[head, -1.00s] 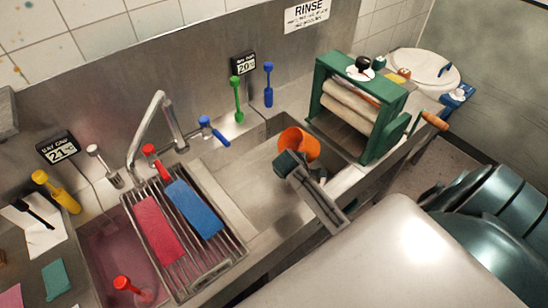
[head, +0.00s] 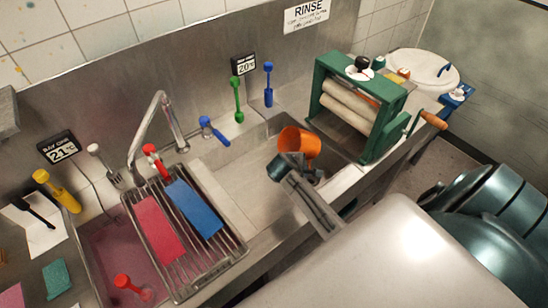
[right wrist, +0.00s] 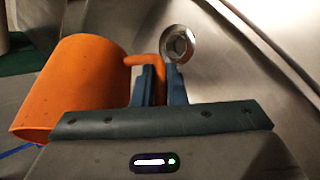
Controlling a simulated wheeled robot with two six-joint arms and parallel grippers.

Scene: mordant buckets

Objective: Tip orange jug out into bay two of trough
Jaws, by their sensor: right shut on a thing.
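The orange jug (head: 301,141) is in the right-hand bay (head: 244,172) of the steel trough, below a sign reading 20. My right gripper (head: 284,168) reaches in from the lower right and is shut on the jug's handle. In the right wrist view the jug (right wrist: 72,88) lies tilted, its mouth towards the lower left, and the handle (right wrist: 158,72) sits between the fingers (right wrist: 160,85). Whether the jug touches the bay floor, and whether anything is in it, I cannot tell. My left gripper is not in view.
A rack (head: 208,262) with a red and a blue cloth lies left of this bay, over a bay of pinkish liquid (head: 108,250). The tap (head: 160,125) arches behind it. A green roller wringer (head: 362,105) stands close right. A round drain (right wrist: 179,45) shows in the right wrist view.

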